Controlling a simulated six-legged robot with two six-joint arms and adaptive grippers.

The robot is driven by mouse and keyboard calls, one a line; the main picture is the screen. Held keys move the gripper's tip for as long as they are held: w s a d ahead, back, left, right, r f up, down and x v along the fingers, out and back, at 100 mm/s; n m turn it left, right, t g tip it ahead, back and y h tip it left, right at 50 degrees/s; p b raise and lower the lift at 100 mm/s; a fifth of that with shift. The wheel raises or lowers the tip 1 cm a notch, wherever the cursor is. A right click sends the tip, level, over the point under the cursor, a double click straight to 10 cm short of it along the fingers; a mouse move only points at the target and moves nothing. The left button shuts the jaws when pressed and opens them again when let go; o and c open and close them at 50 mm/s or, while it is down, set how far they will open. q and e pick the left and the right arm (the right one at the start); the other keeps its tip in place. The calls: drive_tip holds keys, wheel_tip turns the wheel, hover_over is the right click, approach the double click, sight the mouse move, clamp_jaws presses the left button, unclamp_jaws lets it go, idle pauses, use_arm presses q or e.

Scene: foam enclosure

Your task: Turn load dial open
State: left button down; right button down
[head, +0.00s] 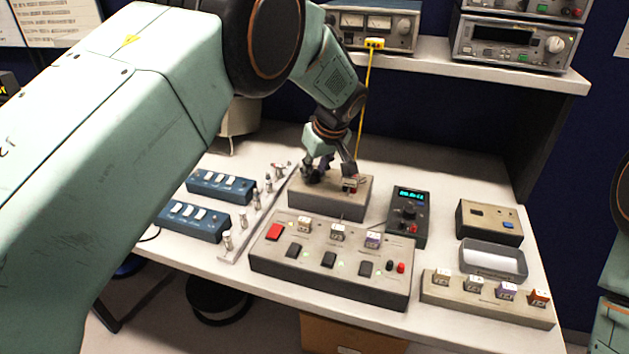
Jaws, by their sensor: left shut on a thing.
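A dark load unit (408,216) with a lit cyan display stands right of centre on the bench. It has a round black dial (409,212) below the display. The dial's setting is too small to read. My left gripper (331,176) is at the top of a plain grey box (328,203), left of the load unit and apart from its dial. Its jaws are shut on a small part that the fingers mostly hide.
A control panel (330,279) with switches and small blocks stands in front. A block rack (488,301), an empty grey tray (493,262) and a small box (489,222) are at right. Blue switch boxes (220,187) and metal pegs lie at left. A shelf (480,67) overhangs the back.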

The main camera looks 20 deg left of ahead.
sight(317, 172)
use_arm(q)
drive_tip(key=n+g+b, duration=0.1)
drive_tip(key=n, duration=0.2)
drive_tip(key=shift+w+d+n+y, duration=0.1)
drive_tip(key=shift+w+n+y, duration=0.05)
drive_tip(key=shift+n+y, duration=0.25)
drive_tip(key=shift+n+g, duration=0.8)
drive_tip(key=shift+n, duration=1.1)
drive_tip(key=shift+w+r+n, duration=0.1)
drive_tip(key=shift+r+n, duration=0.05)
drive_tip(key=shift+n, duration=0.25)
drive_tip(key=c, duration=1.1)
unclamp_jaws()
drive_tip(key=shift+d, duration=0.15)
drive_tip(key=shift+c, duration=0.2)
drive_tip(key=shift+o, duration=0.4)
wheel_tip(317, 172, up, 10)
